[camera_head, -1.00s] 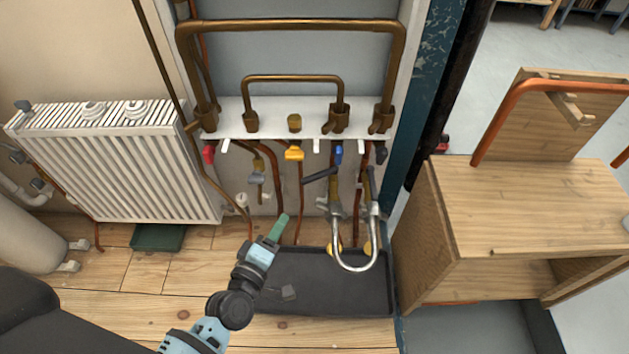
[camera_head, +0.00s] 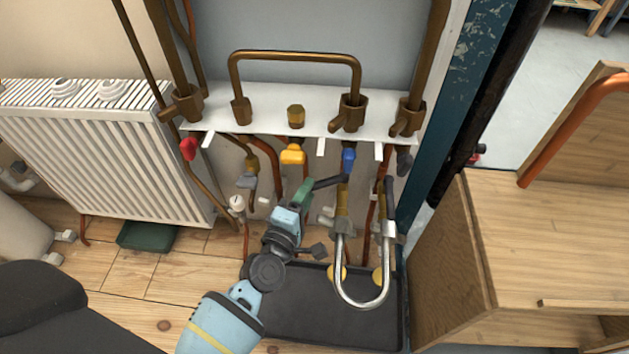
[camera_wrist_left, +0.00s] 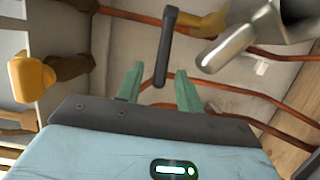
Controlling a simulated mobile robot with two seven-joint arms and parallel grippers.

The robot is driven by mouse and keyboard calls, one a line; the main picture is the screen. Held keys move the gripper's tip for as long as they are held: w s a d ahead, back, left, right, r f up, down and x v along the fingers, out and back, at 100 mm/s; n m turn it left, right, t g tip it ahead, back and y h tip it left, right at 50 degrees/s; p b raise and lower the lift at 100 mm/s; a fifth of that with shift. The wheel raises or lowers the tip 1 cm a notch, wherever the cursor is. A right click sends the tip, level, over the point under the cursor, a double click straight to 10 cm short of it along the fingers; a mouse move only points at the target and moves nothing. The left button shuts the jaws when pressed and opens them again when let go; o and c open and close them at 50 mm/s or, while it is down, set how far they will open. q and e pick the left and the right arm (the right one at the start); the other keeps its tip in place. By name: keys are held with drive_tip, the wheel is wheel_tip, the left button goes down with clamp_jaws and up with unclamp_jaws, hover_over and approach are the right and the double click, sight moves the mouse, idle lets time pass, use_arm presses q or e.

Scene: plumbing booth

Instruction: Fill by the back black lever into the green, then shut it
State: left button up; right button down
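A black lever (camera_head: 328,182) sticks out to the left from the brass valve above the silver U-shaped hose (camera_head: 362,298). A second black lever (camera_head: 389,195) stands upright on the valve to its right. My left gripper (camera_head: 304,196) is at the free end of the first lever. In the left wrist view its green fingers (camera_wrist_left: 159,88) are open, with a black lever (camera_wrist_left: 166,45) reaching between their tips; I cannot tell whether they touch. A small white gauge (camera_head: 237,204) hangs to the left; its reading is too small to tell. My right gripper is not in view.
A black tray (camera_head: 330,325) lies below. A radiator (camera_head: 110,150) stands left, a wooden cabinet (camera_head: 560,240) right.

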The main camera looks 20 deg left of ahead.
sight(326, 183)
use_arm(q)
drive_tip(key=w, duration=0.3)
drive_tip(key=shift+w+f+b, duration=0.1)
drive_tip(key=shift+w+b, duration=0.2)
drive_tip(key=shift+w+d, duration=0.1)
drive_tip(key=shift+w, duration=0.35)
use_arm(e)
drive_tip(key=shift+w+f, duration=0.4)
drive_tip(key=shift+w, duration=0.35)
